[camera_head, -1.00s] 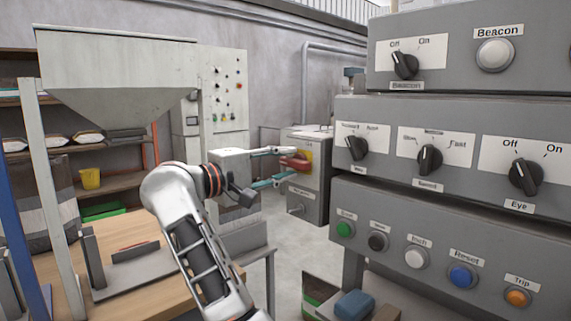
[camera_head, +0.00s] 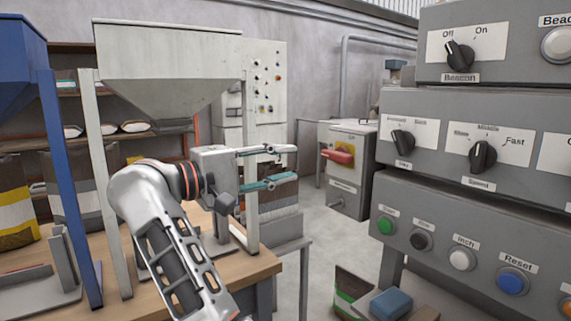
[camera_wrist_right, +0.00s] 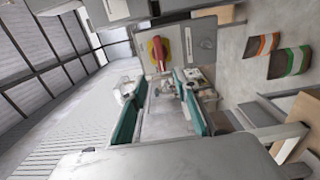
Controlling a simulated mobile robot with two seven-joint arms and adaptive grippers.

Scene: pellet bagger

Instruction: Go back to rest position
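My right gripper (camera_head: 292,166) is raised in mid-air in the head view, in front of the white hopper's legs and left of the grey control panels. Its two teal-padded fingers stand apart with nothing between them. In the right wrist view the fingers (camera_wrist_right: 163,110) are also apart and empty. A grey box with a red handle on a yellow plate (camera_head: 338,157) stands beyond the fingertips, apart from them. The same red handle shows in the right wrist view (camera_wrist_right: 159,54). My left gripper is not in either view.
Stacked control panels (camera_head: 470,155) with knobs and buttons fill the right side. A white hopper (camera_head: 165,65) and a blue hopper (camera_head: 20,60) stand over a wooden table (camera_head: 255,268) at left. A blue block (camera_head: 390,304) lies low by the panels. Open floor (camera_head: 325,235) shows between.

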